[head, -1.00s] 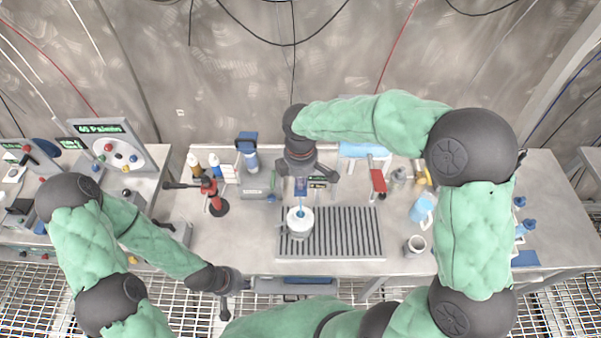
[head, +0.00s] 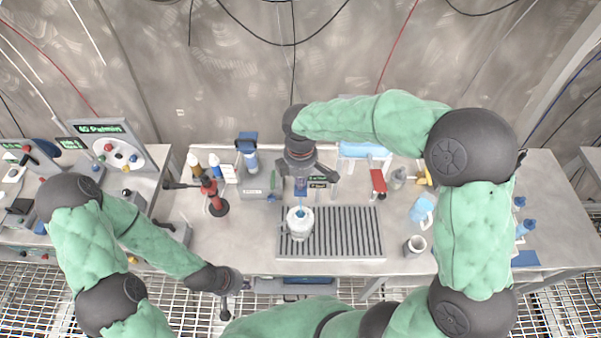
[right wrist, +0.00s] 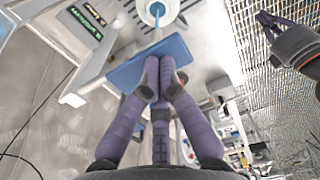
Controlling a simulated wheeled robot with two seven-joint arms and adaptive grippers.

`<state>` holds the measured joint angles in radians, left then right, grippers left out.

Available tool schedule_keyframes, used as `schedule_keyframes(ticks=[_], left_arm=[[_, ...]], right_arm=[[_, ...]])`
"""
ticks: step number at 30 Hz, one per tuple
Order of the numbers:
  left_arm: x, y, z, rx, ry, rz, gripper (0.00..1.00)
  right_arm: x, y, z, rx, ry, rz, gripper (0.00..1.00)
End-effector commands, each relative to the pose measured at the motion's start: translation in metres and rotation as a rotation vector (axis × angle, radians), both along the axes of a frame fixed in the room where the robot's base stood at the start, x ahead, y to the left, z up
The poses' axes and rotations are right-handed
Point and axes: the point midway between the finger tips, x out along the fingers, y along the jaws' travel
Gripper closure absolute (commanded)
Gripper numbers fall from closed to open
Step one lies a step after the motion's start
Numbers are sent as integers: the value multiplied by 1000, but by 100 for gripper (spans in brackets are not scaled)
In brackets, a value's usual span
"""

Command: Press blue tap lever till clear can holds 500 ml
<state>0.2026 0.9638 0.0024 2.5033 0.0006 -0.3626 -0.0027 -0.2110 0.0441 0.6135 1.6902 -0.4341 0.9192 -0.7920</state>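The clear can (head: 300,226) stands upright on the slotted drip tray (head: 350,235), under the tap. A blue stream runs down into it in the right wrist view (right wrist: 158,14); I cannot read its level. The blue tap lever (head: 301,186) is mostly hidden by my right gripper in the head view; it shows as a flat blue plate in the right wrist view (right wrist: 178,48). My right gripper (right wrist: 160,66) is shut, its fingertips together against the lever. My left gripper (head: 236,298) is open and empty at the counter's front edge, away from the can.
A red lever (head: 378,181) stands right of the blue one. A grey mug (head: 415,245) and a blue jug (head: 421,210) stand to the right of the tray. A red device (head: 213,195) and bottles stand at the left.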

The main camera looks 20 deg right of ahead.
Motion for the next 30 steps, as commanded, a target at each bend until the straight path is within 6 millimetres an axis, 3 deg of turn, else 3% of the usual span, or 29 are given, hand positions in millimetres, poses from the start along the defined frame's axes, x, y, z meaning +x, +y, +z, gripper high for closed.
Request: schedule_keyframes(ticks=[30], left_arm=[[0,0,14,0,0,0,100]], right_arm=[[-1,0,16,0,2,0,100]])
